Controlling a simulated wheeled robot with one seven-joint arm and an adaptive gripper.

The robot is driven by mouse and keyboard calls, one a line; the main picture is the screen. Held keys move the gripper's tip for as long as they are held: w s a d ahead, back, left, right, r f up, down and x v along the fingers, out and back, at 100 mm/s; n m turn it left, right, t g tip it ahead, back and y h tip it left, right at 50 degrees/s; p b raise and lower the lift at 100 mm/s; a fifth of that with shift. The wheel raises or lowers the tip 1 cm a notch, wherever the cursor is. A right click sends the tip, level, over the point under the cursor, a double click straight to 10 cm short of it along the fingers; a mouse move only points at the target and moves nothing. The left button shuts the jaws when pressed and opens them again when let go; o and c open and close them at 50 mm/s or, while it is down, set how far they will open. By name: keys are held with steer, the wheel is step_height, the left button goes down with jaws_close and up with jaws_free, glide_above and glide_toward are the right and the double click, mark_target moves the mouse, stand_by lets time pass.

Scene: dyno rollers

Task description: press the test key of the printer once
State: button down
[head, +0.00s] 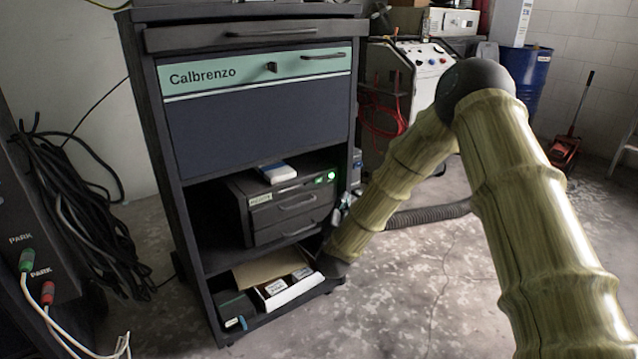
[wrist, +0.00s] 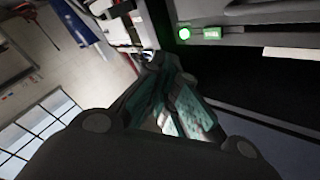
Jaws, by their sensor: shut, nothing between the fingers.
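The printer (head: 284,212) is a dark box with drawer-like fronts on the middle shelf of the cabinet. At its front's upper right are a glowing round green key or lamp (head: 331,176) and a small green label (head: 318,180). Both also show in the wrist view, the round green one (wrist: 184,33) left of the label (wrist: 211,33). I cannot read the label. My gripper (wrist: 160,66) is shut and empty, its tips below and left of the round green spot and apart from it in the picture. In the head view my gripper (head: 343,207) is small, beside the printer's right edge.
The dark cabinet (head: 260,125) frames the shelf; its right upright stands close to my gripper. A white packet (head: 277,172) lies on the printer. An open carton (head: 290,290) sits on the shelf below. A grey hose (head: 430,213) lies on the floor at right.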

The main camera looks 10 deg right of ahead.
mark_target(318, 180)
steer(key=shift+w+d+r+m, duration=0.15)
steer(key=shift+w+d+r, duration=0.05)
steer(key=shift+r, duration=0.3)
steer(key=shift+w+d+r+m, duration=0.15)
steer(key=shift+r, duration=0.3)
steer(key=w+a+b, duration=0.2)
steer(key=w+a, duration=0.1)
steer(key=w, duration=0.5)
steer(key=shift+w+a, duration=0.1)
steer(key=shift+w, duration=0.2)
stand_by(1.1)
steer(key=shift+w+a, duration=0.1)
steer(key=shift+w, duration=0.1)
